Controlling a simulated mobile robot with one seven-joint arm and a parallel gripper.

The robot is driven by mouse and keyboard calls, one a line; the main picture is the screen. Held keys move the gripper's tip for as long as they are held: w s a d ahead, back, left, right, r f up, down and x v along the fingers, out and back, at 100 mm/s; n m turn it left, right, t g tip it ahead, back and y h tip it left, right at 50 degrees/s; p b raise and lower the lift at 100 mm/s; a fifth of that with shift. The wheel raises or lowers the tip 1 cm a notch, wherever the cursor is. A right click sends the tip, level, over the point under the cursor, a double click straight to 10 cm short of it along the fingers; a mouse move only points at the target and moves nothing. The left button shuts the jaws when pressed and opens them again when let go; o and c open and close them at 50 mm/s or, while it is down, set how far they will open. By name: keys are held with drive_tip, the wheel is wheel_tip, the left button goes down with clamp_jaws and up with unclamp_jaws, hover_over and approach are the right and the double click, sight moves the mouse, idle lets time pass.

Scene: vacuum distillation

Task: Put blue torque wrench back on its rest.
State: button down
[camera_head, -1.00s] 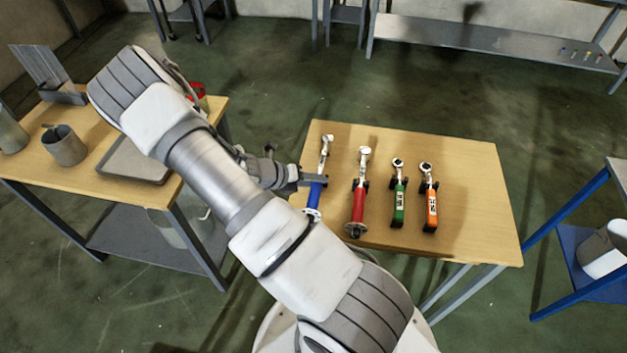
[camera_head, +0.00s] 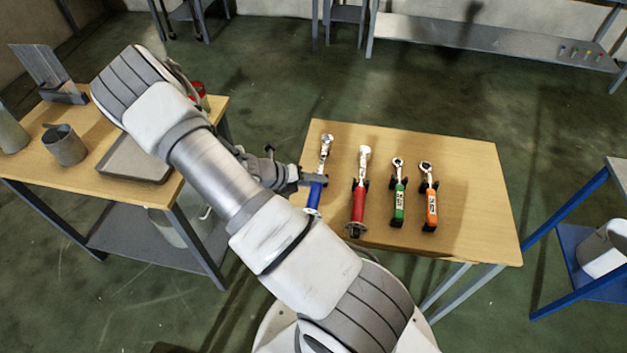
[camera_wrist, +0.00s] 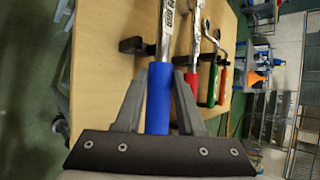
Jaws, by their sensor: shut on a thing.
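The blue torque wrench (camera_head: 315,190) is at the left end of the wooden table, its silver head pointing to the far side. My gripper (camera_head: 308,180) is shut on its blue handle. In the wrist view the blue handle (camera_wrist: 159,98) lies between the two fingers of my gripper (camera_wrist: 159,110). A dark rest (camera_wrist: 132,46) shows beside the wrench's silver shaft; I cannot tell whether the wrench touches it. The lower end of the handle is partly hidden by my gripper in the wrist view.
Red (camera_head: 358,200), green (camera_head: 399,195) and orange (camera_head: 430,200) wrenches stand in a row to the right on dark rests. The right part of the wooden table (camera_head: 475,210) is clear. A second table with a grey tray (camera_head: 135,158) and a cup (camera_head: 65,147) is at left.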

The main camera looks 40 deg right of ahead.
drive_tip(key=shift+f+b, duration=0.9)
drive_tip(key=shift+f, duration=0.5)
drive_tip(key=shift+c, duration=2.2)
unclamp_jaws()
drive_tip(key=shift+f, duration=0.15)
drive_tip(key=shift+a, duration=0.15)
drive_tip(key=p+v, duration=0.1)
drive_tip(key=v, duration=1.6)
drive_tip(key=s+a+r+m+t+y, duration=0.2)
drive_tip(key=s+r+m, duration=0.3)
drive_tip(key=r+m, duration=0.4)
drive_tip(key=s+a+r+m+t+y, duration=0.3)
drive_tip(key=s+a+r+m+y, duration=0.1)
drive_tip(key=r+m, duration=0.6)
drive_tip(key=s+a+r+m+t+y, duration=0.2)
drive_tip(key=s+a+r+m+y, duration=0.1)
drive_tip(key=s+r+m, duration=0.4)
wheel_tip(320, 180, up, 3)
drive_tip(key=shift+a+f+m+y, duration=0.15)
drive_tip(key=shift+a+m+y, duration=0.4)
drive_tip(key=shift+m, duration=0.65)
